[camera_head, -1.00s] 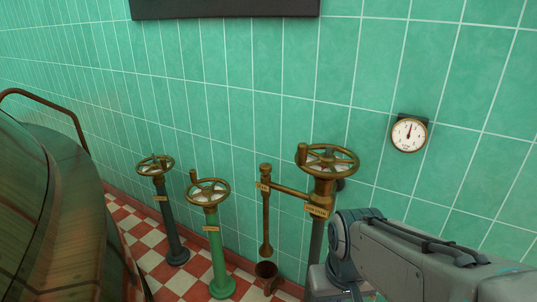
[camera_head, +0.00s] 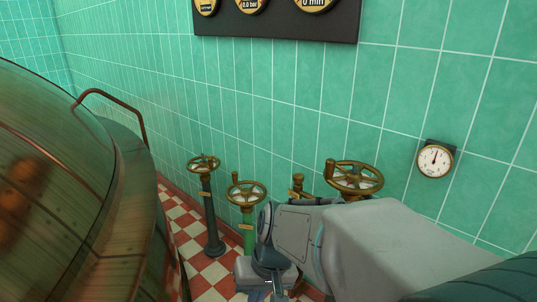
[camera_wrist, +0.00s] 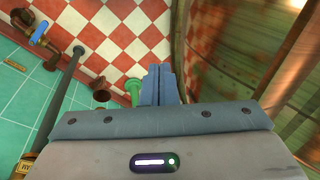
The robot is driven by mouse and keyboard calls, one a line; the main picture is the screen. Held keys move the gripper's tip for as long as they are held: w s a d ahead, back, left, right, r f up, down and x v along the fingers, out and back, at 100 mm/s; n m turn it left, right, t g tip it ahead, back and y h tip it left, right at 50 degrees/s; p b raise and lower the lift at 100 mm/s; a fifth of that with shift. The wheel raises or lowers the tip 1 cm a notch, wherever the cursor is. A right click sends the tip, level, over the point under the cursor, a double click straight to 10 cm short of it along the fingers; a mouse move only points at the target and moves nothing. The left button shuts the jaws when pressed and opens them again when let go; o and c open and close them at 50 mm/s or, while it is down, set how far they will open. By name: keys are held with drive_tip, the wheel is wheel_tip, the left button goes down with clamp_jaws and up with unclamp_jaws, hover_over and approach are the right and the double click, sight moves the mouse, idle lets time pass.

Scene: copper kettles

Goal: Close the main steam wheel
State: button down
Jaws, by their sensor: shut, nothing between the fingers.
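Three brass handwheels stand along the tiled wall in the head view, and their name plates are too small to read, so I cannot tell which is the main steam wheel. The largest wheel (camera_head: 355,177) is at the right, its stand hidden behind my arm. A second wheel (camera_head: 246,193) sits on a green pedestal partly behind my arm. The third wheel (camera_head: 204,163) sits on a dark pedestal at the left. My gripper (camera_wrist: 160,86) is shut and empty in the wrist view, pointing toward the floor near a green pedestal part (camera_wrist: 133,90). It touches no wheel.
A large copper kettle (camera_head: 55,170) with a curved rail fills the left. A round wall gauge (camera_head: 435,160) hangs at the right, and a dark gauge panel (camera_head: 275,22) above. The checkered floor (camera_head: 176,215) shows between kettle and pedestals.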

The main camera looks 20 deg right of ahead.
drive_tip(key=w+d+r+m+t+y+p, duration=0.1)
drive_tip(key=w+d+r+m+t+p, duration=0.65)
drive_tip(key=d+r+p, duration=0.55)
drive_tip(key=s+d+r+m+h+p, duration=0.1)
drive_tip(key=d+r+m+h+p, duration=0.15)
drive_tip(key=d+m+p, duration=0.4)
drive_tip(key=s+d+r+m+h+p, duration=0.2)
drive_tip(key=d+r+m+p, duration=0.15)
drive_tip(key=d, duration=0.55)
drive_tip(key=p, duration=0.3)
approach(331, 177)
drive_tip(key=x, duration=0.4)
drive_tip(key=shift+s+a+f, duration=0.1)
drive_tip(key=shift+s+f, duration=0.1)
drive_tip(key=shift+f, duration=0.35)
drive_tip(key=shift+w+f, duration=0.2)
drive_tip(key=shift+w, duration=0.7)
drive_tip(key=shift+w+f+h+b, duration=0.15)
drive_tip(key=shift+h+b, duration=0.2)
drive_tip(key=shift+b, duration=0.45)
drive_tip(key=shift+m+b, duration=0.25)
drive_tip(key=shift+b, duration=0.15)
